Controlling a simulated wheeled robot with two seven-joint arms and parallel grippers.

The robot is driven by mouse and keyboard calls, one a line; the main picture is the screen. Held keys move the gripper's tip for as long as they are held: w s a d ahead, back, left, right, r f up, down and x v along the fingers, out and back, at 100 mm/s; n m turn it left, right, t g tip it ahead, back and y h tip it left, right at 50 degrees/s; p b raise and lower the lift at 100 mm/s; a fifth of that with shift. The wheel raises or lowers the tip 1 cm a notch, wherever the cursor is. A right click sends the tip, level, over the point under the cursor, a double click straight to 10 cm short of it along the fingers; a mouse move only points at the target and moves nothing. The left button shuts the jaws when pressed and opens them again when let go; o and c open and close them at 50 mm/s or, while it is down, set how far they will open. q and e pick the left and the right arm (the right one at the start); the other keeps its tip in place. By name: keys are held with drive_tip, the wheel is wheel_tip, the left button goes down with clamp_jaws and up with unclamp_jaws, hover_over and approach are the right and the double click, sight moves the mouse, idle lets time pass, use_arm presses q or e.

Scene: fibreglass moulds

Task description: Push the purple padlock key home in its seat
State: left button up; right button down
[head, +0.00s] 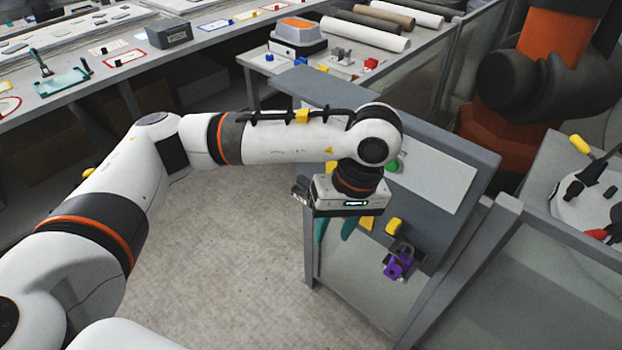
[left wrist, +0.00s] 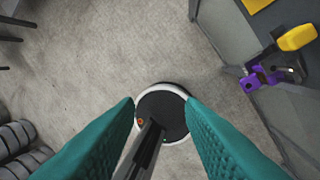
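The purple padlock key (head: 397,265) is at the lower front edge of the grey sloped control panel, against a dark bracket-like seat (head: 404,247). How deep it sits I cannot tell. In the left wrist view the purple key (left wrist: 252,82) is at the right, beside the dark seat (left wrist: 287,66). My left gripper (head: 334,228) is left of the key and apart from it, in front of the panel. In the left wrist view its two teal fingers (left wrist: 161,103) are spread, with only floor and parts lower down showing between them. My right gripper is not in view.
The panel (head: 440,150) carries yellow parts, one a yellow knob (head: 394,226) close to the key, and a green button (head: 392,166). A grey rail post (head: 480,262) stands right of the key. Open floor (head: 240,270) lies left of the panel.

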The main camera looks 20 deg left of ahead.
use_arm(q)
drive_tip(key=a+r+m+t+h+p, duration=0.1)
drive_tip(key=a+r+m+p, duration=0.2)
drive_tip(key=a+r+m, duration=0.1)
drive_tip(key=shift+w+a+r+m+p, duration=0.25)
drive_tip(key=shift+a+r+m+p, duration=0.05)
drive_tip(key=shift+r+m+p, duration=0.1)
